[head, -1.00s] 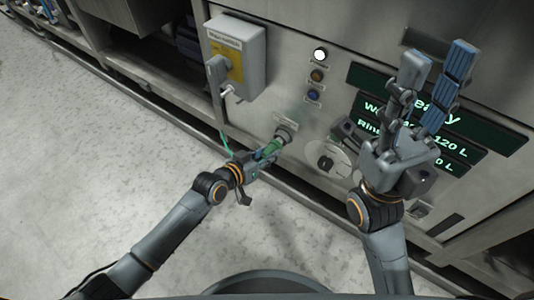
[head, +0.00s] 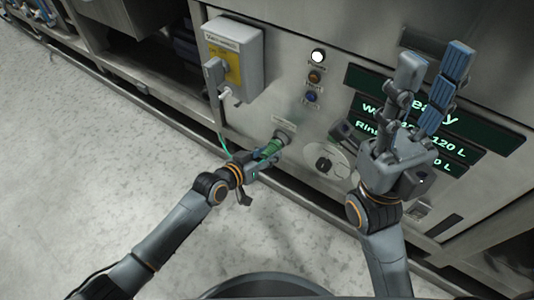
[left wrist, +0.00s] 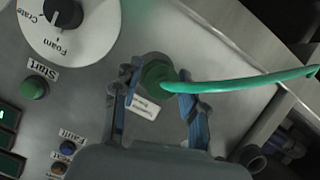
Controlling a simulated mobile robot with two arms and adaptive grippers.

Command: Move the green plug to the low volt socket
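The green plug (head: 271,148) sits at a round socket (head: 284,136) low on the steel panel; it also shows in the left wrist view (left wrist: 155,73), with a green cable (left wrist: 240,84) running off to the right. My left gripper (head: 264,155) is at the plug. In the left wrist view its two blue-padded fingers (left wrist: 163,82) stand apart on either side of the plug, with a gap on the right side. The label beside the socket is too blurred to read. My right gripper (head: 435,58) is open and empty, raised in front of the display.
A grey switch box (head: 236,55) with a yellow plate and a handle juts out at the upper left of the panel. A dial (head: 326,163), several buttons (head: 313,77) and a green-lettered display (head: 365,106) are to the right. The floor (head: 90,170) at left is clear.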

